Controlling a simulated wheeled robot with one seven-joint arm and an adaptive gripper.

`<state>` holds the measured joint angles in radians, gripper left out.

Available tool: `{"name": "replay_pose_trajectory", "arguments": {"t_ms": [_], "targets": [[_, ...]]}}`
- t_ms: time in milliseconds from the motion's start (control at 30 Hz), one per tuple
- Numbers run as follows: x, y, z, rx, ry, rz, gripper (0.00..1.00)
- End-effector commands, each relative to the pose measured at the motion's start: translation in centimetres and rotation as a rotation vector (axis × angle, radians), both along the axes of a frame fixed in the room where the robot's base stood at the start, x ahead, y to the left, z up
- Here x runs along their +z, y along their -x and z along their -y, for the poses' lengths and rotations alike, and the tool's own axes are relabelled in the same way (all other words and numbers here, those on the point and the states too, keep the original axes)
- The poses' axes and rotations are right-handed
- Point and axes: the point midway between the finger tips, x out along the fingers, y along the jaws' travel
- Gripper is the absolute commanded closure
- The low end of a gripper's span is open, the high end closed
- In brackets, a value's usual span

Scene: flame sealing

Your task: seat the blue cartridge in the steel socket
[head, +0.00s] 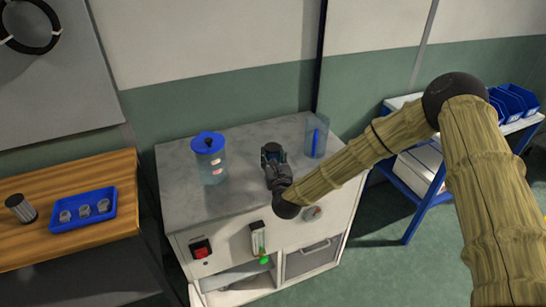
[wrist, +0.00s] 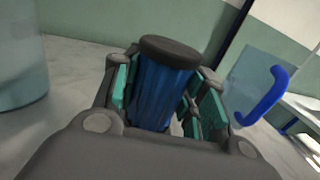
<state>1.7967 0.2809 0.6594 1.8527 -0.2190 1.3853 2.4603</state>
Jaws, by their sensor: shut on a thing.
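My gripper (head: 272,155) is over the grey top of the cabinet, between two clear containers. In the wrist view my gripper (wrist: 165,95) is shut on the blue cartridge (wrist: 160,88), with teal pads on either side of it. The cartridge is a ribbed blue cylinder with a dark round cap, leaning slightly in the picture. In the head view my gripper hides most of it, and I cannot tell whether its lower end touches anything. I cannot make out the steel socket in either view.
A clear jar with a blue lid (head: 209,160) stands left of my gripper. A clear jug with a blue handle (head: 316,136) stands to the right. The cabinet top (head: 180,200) is bare at front left. A wooden bench (head: 90,175) holds a blue tray (head: 66,226) and a metal cylinder (head: 21,208).

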Motion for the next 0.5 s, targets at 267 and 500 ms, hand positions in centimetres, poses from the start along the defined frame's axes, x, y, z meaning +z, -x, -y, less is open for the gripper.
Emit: {"name": "replay_pose_trajectory", "arguments": {"t_ms": [267, 500], "targets": [[-0.03, 0.0, -0.02, 0.0, 0.0, 0.0, 0.83], [-0.3, 0.01, -0.02, 0.0, 0.0, 0.0, 0.83]]}}
